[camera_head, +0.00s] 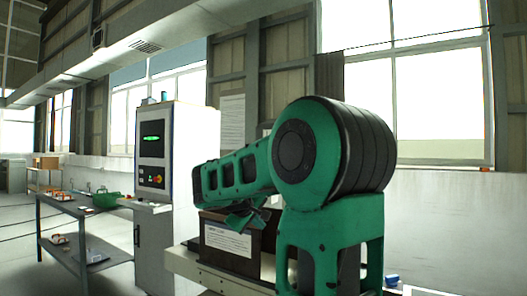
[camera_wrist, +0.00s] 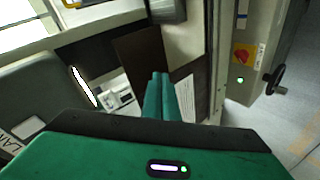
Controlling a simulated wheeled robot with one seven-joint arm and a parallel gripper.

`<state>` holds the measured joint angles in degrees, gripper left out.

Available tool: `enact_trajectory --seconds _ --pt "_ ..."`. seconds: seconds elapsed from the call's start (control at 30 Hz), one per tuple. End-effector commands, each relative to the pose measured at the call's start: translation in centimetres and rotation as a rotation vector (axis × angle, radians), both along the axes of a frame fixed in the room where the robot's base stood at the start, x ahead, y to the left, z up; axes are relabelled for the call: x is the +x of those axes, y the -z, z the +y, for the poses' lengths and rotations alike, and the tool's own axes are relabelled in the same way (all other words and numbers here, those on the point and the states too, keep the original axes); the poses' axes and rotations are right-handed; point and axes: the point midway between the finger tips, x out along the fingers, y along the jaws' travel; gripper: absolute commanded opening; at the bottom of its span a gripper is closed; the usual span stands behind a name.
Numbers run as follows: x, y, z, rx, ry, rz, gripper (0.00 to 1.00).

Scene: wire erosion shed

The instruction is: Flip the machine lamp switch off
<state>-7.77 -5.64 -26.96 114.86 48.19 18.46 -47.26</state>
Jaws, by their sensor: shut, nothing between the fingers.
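My gripper (camera_wrist: 160,76) is shut and empty in the wrist view, its two green fingers side by side in front of a dark brown panel (camera_wrist: 143,62). In the head view my green arm covers the middle, and the gripper is partly hidden before a dark box with a white label (camera_head: 228,240). I cannot clearly make out the lamp switch. Small white and grey fittings (camera_wrist: 120,97) show left of the fingers in the wrist view, too small to identify. A bright white strip (camera_wrist: 84,87), perhaps a lit lamp, is further left.
A control cabinet (camera_head: 153,150) with a lit green screen stands left of my arm. The wrist view shows a red rotary knob (camera_wrist: 241,54) on yellow and a black handwheel (camera_wrist: 276,79) at right. A workbench (camera_head: 68,203) with a green basket (camera_head: 106,199) is far left.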

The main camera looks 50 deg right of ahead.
Motion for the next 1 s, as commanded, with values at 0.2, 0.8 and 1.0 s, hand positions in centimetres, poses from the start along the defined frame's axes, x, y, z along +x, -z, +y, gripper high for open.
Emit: enact_trajectory --seconds 0.2,0.8,1.0 --pt "5.1 -15.2 -2.4 -0.540 0.017 0.190 0.00" --pt "5.9 -23.1 -0.4 -0.795 0.083 0.326 0.00" --pt "5.9 -23.3 -1.9 -0.794 0.086 0.326 0.00"
